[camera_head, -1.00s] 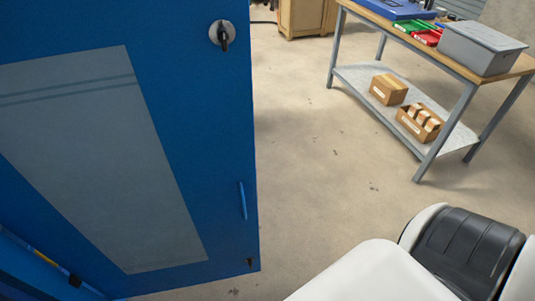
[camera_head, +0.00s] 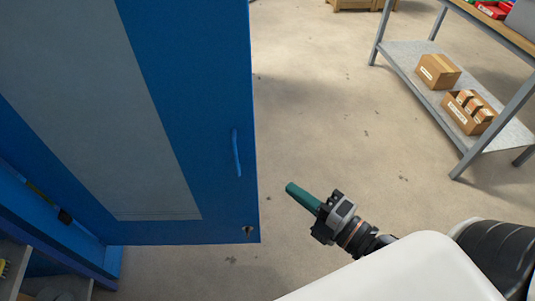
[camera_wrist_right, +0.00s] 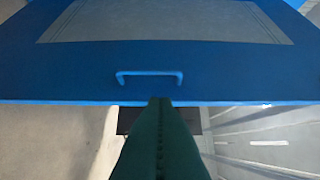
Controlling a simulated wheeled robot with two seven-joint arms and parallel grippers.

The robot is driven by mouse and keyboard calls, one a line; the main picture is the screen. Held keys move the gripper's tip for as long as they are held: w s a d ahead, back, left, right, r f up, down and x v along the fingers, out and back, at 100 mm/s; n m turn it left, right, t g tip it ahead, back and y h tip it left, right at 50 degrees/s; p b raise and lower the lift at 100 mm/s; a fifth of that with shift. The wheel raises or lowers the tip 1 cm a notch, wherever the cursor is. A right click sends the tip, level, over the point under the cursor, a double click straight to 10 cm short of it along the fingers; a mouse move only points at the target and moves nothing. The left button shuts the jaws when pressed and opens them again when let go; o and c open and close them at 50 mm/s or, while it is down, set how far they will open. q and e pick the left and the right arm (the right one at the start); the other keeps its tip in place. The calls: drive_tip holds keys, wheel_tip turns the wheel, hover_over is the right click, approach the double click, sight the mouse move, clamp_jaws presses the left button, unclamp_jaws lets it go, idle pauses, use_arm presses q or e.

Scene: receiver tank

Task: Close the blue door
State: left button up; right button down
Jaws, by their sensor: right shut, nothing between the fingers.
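The blue door (camera_head: 190,75) stands open at the left of the head view, with a grey panel and a blue handle (camera_head: 236,153) near its free edge. In the right wrist view the door (camera_wrist_right: 215,78) spans the top and its handle (camera_wrist_right: 150,74) shows just beyond the fingertips. My right gripper (camera_head: 291,188) has green fingers, shut and empty, right of the door's free edge and a little lower than the handle. In the head view a gap of floor shows between fingertips and door. The fingers (camera_wrist_right: 160,103) also show in the wrist view. My left gripper is out of view.
A blue cabinet frame (camera_head: 50,232) with shelves is at the lower left. A workbench (camera_head: 470,100) with a lower shelf holding cardboard boxes (camera_head: 438,71) stands at the upper right. The floor (camera_head: 320,110) between door and bench is clear.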

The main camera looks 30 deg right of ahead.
approach(248, 143)
drive_tip(key=w+a, duration=0.2)
drive_tip(key=a, duration=0.2)
drive_tip(key=w, duration=0.1)
drive_tip(key=w+d, duration=0.1)
drive_tip(key=shift+w+d, duration=0.2)
drive_tip(key=shift+w, duration=0.2)
drive_tip(key=shift+w+d, duration=0.15)
drive_tip(key=shift+w, duration=0.15)
